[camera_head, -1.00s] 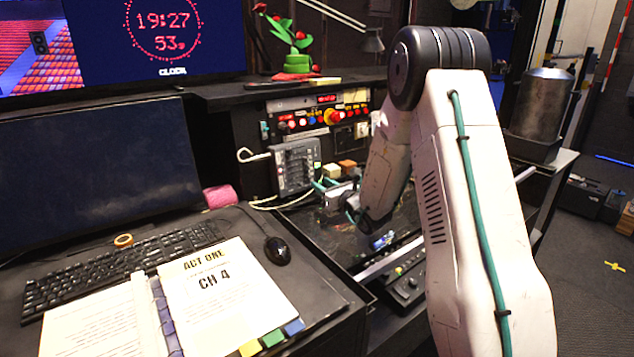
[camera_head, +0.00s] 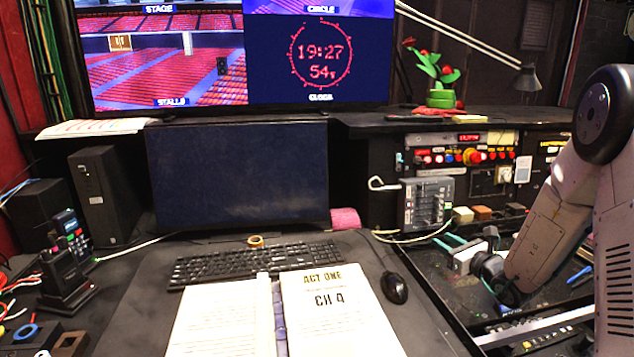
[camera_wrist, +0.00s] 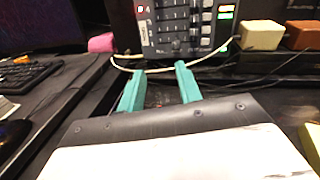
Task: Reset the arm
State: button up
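My gripper (camera_head: 446,243) is at the right of the head view, over the dark desk area just in front of the small grey mixer (camera_head: 428,203). In the wrist view my gripper (camera_wrist: 159,86) shows two teal fingers standing apart with nothing between them. The fingers point toward the mixer (camera_wrist: 180,28), whose lower edge lies just beyond the tips. My arm bends down from the right edge of the head view, and its upper part is cut off.
A cue panel (camera_head: 463,157) with coloured buttons stands behind the mixer. A cream block (camera_head: 463,215) and an orange block (camera_head: 482,212) sit beside it. A white cable loops near the fingers. An open script (camera_head: 335,312), keyboard (camera_head: 250,263) and mouse (camera_head: 394,288) lie left.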

jog(key=s+a+r+n+g+y, duration=0.1)
jog(key=s+a+n+g+y, duration=0.1)
jog(key=s+a+n, duration=0.1)
jog(key=s+a+r+n+g+y, duration=0.1)
jog(key=s+a+n+g+y, duration=0.1)
jog(key=a, duration=0.3)
jog(key=s+a+r+n+g+y, duration=0.1)
jog(key=s+a+n+g+y, duration=0.1)
jog(key=s+a+n, duration=0.2)
jog(key=shift+s+a+r+n+g, duration=0.15)
jog(key=shift+r+n+g, duration=0.25)
jog(key=shift+n, duration=0.1)
jog(key=s+a+r+n+g, duration=0.2)
jog(key=s+a+n+g, duration=0.15)
jog(key=s, duration=0.25)
jog(key=s+a+r+n+g, duration=0.1)
jog(key=s+a+n+g, duration=0.3)
jog(key=s, duration=0.3)
jog(key=s+d+r+n+h, duration=0.2)
jog(key=s+n+h, duration=0.2)
jog(key=s, duration=0.3)
jog(key=s+d+r+n+h, duration=0.2)
jog(key=s+r+n+h, duration=0.1)
jog(key=s+n, duration=0.2)
jog(key=s+d+r+n+h, duration=0.2)
jog(key=s+n+h, duration=0.2)
jog(key=s, duration=0.5)
jog(key=shift+s+d+r+n+h, duration=0.15)
jog(key=shift+d+r+n+h, duration=0.15)
jog(key=shift+d+n, duration=0.05)
